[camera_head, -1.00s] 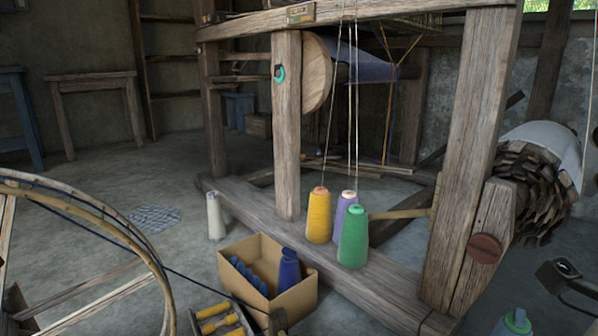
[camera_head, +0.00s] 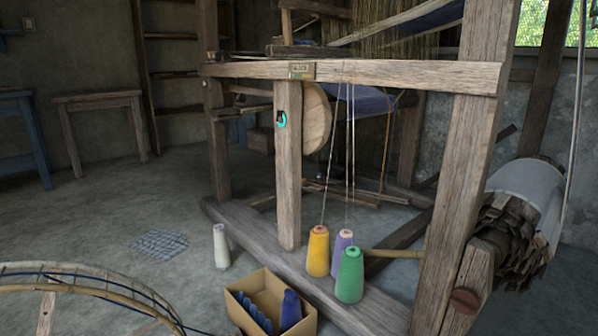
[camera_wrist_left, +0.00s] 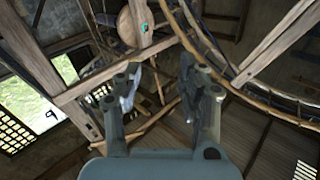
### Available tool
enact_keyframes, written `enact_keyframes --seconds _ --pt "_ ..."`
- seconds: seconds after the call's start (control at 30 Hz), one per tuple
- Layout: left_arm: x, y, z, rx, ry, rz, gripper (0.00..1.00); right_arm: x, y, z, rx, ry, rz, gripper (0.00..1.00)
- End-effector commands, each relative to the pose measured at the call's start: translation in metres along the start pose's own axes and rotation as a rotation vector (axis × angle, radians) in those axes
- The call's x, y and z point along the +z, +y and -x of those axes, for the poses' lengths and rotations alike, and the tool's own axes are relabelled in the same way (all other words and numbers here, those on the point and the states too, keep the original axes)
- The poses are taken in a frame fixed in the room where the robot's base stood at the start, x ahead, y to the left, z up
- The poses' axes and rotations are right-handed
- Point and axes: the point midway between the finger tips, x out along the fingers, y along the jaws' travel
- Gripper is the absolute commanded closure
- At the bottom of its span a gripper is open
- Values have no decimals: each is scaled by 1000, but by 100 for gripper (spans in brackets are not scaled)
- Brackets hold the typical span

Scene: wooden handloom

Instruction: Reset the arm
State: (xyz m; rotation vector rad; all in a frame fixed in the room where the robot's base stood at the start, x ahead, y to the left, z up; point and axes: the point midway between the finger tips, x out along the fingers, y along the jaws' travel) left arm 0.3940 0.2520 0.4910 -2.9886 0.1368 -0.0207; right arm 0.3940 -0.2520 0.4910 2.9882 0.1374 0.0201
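My left gripper (camera_wrist_left: 160,95) shows in the left wrist view with its two fingers apart and nothing between them. Behind it the wooden loom frame (camera_wrist_left: 105,82) and a large wheel rim (camera_wrist_left: 225,75) appear at a steep tilt. Neither gripper shows in the head view. The wooden handloom (camera_head: 288,165) fills the middle and right of the head view. Yellow (camera_head: 318,252), purple (camera_head: 341,250) and green (camera_head: 350,275) thread cones stand on its lower beam, with threads running upward.
A cardboard box (camera_head: 248,318) with blue cones (camera_head: 290,312) sits on the floor in front of the loom. A white cone (camera_head: 221,247) stands near it. A spinning wheel (camera_head: 80,270) is at lower left. Two small tables stand at far left. The floor between is mostly clear.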

Motion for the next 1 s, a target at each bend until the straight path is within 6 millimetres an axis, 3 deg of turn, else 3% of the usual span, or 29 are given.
enact_keyframes --seconds 0.03,0.17,0.3,0.4,0.5,0.6,0.73,1.0 --pt "7 -5 8 -4 -121 9 60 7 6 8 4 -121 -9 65" --pt "82 -6 69 -4 -495 35 60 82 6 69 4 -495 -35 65" --pt "138 -4 172 -2 -898 64 60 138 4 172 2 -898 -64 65" --pt "156 -1 251 1 -1144 81 60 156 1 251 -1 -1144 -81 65" --pt "161 2 317 4 -1333 94 60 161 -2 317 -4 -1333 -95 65" --pt "160 4 363 6 -1460 103 60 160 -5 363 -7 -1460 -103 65" --pt "158 6 393 8 -1541 108 60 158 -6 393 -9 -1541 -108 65" --pt "160 7 399 9 -1556 108 60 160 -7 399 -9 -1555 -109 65"
